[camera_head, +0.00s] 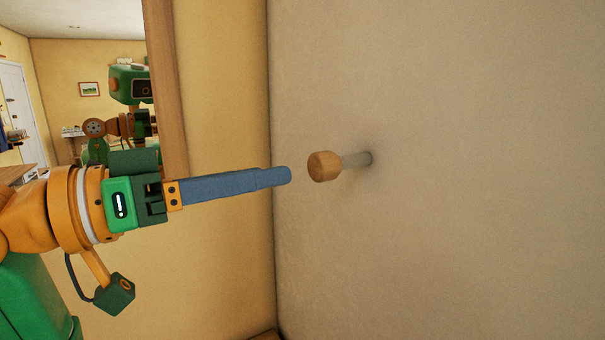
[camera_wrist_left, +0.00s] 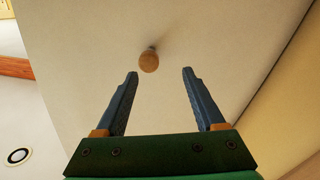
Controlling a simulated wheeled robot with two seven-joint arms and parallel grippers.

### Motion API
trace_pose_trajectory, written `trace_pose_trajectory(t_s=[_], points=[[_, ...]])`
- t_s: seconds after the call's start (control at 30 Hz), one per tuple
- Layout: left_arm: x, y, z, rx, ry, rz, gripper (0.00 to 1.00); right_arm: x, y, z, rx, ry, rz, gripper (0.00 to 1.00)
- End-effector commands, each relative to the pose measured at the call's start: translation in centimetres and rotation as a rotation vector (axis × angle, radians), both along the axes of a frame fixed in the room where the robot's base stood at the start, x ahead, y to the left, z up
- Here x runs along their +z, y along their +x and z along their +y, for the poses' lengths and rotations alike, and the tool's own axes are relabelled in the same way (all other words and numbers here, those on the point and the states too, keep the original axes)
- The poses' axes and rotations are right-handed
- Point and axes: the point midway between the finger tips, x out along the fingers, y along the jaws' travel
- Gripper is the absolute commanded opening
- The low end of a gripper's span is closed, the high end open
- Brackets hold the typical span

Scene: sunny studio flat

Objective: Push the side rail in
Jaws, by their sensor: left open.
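The side rail shows as a round wooden knob (camera_head: 323,166) on a short pale metal rod (camera_head: 356,160) that sticks out of the grey-beige wall. In the left wrist view the knob (camera_wrist_left: 149,63) appears just beyond the gap between the fingertips, left of its middle, and hides most of the rod. My left gripper (camera_head: 288,175) points at the knob from the left, a short gap away and not touching it. Its two blue fingers overlap in the head view, but in the left wrist view the gripper (camera_wrist_left: 160,74) is open and empty. My right gripper is not in view.
The plain wall (camera_head: 480,190) around the knob is bare. A yellow wall (camera_head: 228,90) meets it at a corner. A wood-framed mirror (camera_head: 166,70) at the left reflects me and part of the room. A round dark fixture (camera_wrist_left: 18,156) shows in the left wrist view.

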Motion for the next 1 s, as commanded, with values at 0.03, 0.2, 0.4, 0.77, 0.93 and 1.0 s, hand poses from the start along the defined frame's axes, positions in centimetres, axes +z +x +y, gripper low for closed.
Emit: trace_pose_trajectory(t_s=[0.03,0.2,0.4,0.77,0.93,1.0], points=[[0.5,0.0,-0.4,-0.007,-0.001,-0.003,0.71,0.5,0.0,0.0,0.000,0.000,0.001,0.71],[0.8,2.0,-3.2,-0.011,-0.001,-0.001,0.71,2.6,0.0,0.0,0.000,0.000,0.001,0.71],[0.5,3.7,-5.5,-0.007,-0.001,-0.003,0.71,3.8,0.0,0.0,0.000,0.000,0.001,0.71],[0.2,3.9,-5.7,-0.004,0.000,-0.007,0.44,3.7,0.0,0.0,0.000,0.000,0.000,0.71],[0.2,3.9,-5.7,-0.005,-0.001,-0.007,0.00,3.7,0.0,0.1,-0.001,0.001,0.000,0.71],[0.2,3.9,-5.7,-0.005,-0.001,-0.007,0.00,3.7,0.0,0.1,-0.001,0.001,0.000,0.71]])
